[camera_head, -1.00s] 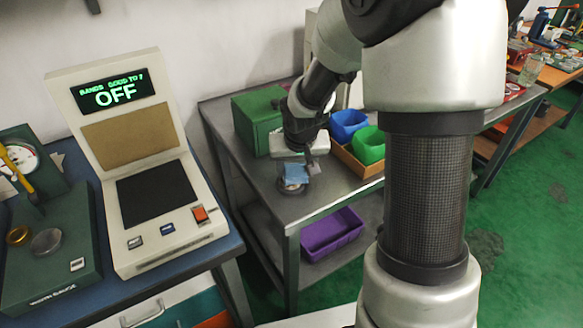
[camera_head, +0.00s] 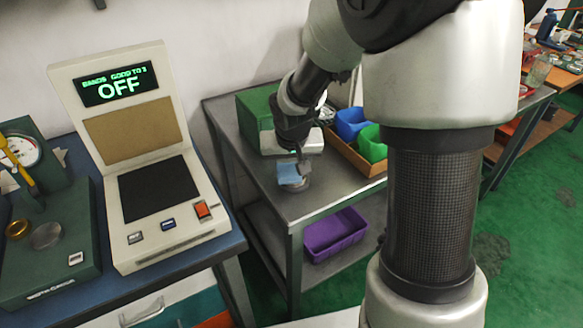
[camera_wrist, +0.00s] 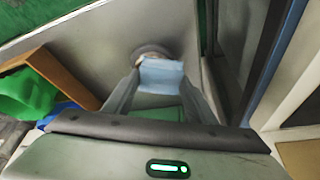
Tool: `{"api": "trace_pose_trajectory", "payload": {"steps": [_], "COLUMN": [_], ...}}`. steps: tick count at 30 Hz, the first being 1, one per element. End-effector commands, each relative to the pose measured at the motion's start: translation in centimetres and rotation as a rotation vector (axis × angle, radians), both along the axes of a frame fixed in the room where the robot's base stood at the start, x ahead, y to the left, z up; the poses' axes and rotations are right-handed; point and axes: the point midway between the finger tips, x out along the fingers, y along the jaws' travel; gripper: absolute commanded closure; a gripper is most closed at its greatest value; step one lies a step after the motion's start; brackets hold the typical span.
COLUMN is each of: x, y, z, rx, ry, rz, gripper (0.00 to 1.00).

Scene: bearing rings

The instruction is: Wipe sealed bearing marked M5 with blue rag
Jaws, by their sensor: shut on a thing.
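A light blue rag (camera_head: 289,173) is held in my gripper (camera_head: 297,158) just above the grey metal table. In the wrist view the rag (camera_wrist: 161,74) spans between the two fingertips of my gripper (camera_wrist: 158,88). A round grey metal piece (camera_wrist: 150,50) lies on the table beyond the rag, partly covered by it. In the head view the round piece (camera_head: 295,187) shows only as a rim below the rag. I cannot read any marking on it, and cannot tell whether the rag touches it.
A green box (camera_head: 256,112) stands behind my gripper. A purple bin (camera_head: 334,233) sits on the lower shelf. A console reading OFF (camera_head: 119,88) stands at the left.

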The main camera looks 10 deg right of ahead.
Motion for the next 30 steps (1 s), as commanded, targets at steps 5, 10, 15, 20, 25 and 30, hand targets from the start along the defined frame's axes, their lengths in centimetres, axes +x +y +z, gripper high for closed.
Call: {"api": "trace_pose_trajectory", "payload": {"steps": [5, 10, 15, 20, 25, 30], "x": [0.0, 0.2, 0.5, 0.7, 0.5, 0.2], "y": [-0.5, -1.5, -2.4, -2.8, -2.5, -1.7], "z": [-0.2, -0.2, -0.1, -0.1, -0.2, -0.2], "rx": [0.001, 0.000, 0.000, -0.001, -0.001, -0.001], "ry": [0.010, 0.011, 0.009, 0.008, 0.007, 0.007], "rz": [0.000, -0.003, -0.004, -0.001, 0.001, 0.002], "gripper": [0.67, 0.67, 0.67, 0.67, 0.67, 0.67]}}
